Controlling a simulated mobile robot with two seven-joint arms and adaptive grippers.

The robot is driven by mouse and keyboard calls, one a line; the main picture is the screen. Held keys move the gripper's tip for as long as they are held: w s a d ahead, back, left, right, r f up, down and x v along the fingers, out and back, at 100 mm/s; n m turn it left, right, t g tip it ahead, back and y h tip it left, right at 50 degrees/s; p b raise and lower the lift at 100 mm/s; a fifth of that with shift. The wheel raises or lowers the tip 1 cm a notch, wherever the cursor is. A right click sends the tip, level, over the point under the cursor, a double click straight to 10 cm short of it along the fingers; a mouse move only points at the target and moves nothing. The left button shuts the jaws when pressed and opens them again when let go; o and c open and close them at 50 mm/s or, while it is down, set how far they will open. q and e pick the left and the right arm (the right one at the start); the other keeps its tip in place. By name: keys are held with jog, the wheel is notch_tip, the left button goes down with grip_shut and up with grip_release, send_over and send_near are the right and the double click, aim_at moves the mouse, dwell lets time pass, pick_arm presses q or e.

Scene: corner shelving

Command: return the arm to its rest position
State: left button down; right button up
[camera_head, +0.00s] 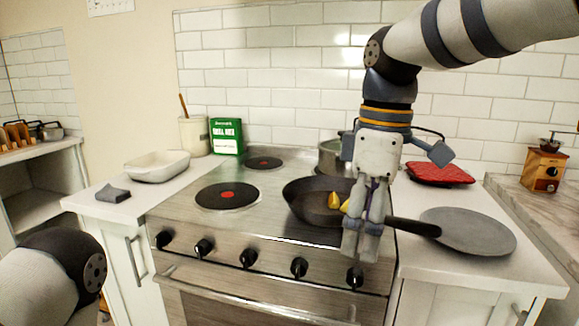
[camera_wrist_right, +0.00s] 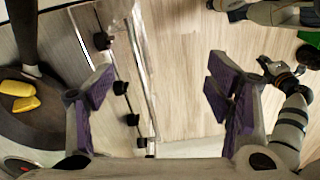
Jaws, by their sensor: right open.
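My right gripper (camera_head: 362,250) hangs down in front of the stove's right side, its fingers pointing downward. The gripper is open and empty. In the head view it overlaps the right edge of a dark frying pan (camera_head: 315,205) holding yellow pieces (camera_head: 334,201). In the wrist view the pan and the yellow pieces (camera_wrist_right: 20,96) lie to the left, apart from the fingers. My left arm shows at the lower left of the head view; its fingers cannot be made out.
A round grey plate (camera_head: 470,232) lies on the right counter under the pan handle. A pot (camera_head: 333,157) stands on the stove behind my gripper. A red item (camera_head: 438,173), white dish (camera_head: 157,167) and green box (camera_head: 226,136) stand on the counters. Floor in front is clear.

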notch_tip(320, 180, down, 16)
jog(key=w+r+m, duration=0.1)
jog(key=w+m, duration=0.1)
jog(key=m, duration=0.1)
jog(key=s+d+f+m+g+y, duration=0.1)
jog(key=s+f+m, duration=0.1)
jog(key=s+f, duration=0.35)
jog(key=s+d+f+m, duration=0.1)
jog(key=s+d+f, duration=0.15)
jog(key=f, duration=0.65)
jog(key=s+d+f+m, duration=0.2)
jog(key=s+f, duration=0.1)
jog(key=s, duration=0.5)
jog(key=s+d+f+m+h, duration=0.1)
jog(key=s+d+f+m, duration=0.2)
jog(key=s, duration=0.6)
jog(key=s+d+f+m, duration=0.2)
jog(key=s+f, duration=0.3)
jog(key=s, duration=0.3)
jog(key=shift+s+d+h, duration=0.25)
jog(key=shift+d+h, duration=0.05)
jog(key=shift+d, duration=0.3)
jog(key=shift+f, duration=0.15)
